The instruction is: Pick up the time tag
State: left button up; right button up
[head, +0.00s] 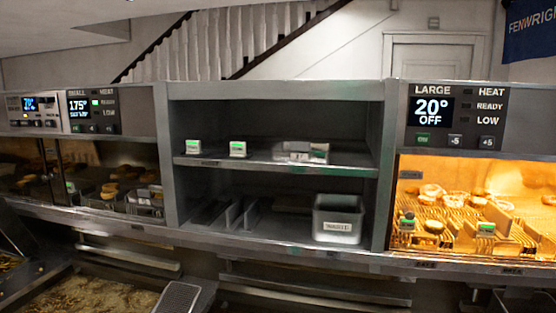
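Small white tags with green displays stand on the upper shelf (185,161) of the centre unit. One tag (193,146) is at the left and another tag (238,148) is just right of it. A blurred pale cluster (302,152) farther right on that shelf may be more tags. Green-lit tags also show in the lit right cabinet, one (407,221) at its left and one (486,229) nearer its middle. I cannot tell which one is the task's time tag. Neither of my grippers shows in the head view.
A grey waste bin (338,224) and upright dividers (232,216) are on the lower shelf. The right cabinet holds ring-shaped food on racks (457,208). The dark left cabinet (125,157) holds more food. A fryer vat (85,296) and a grey perforated piece (178,297) are below.

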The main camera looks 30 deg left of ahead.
aim_at(193, 147)
jog(key=u, duration=1.5)
jog(key=j, duration=0.2)
jog(key=i+z, duration=0.05)
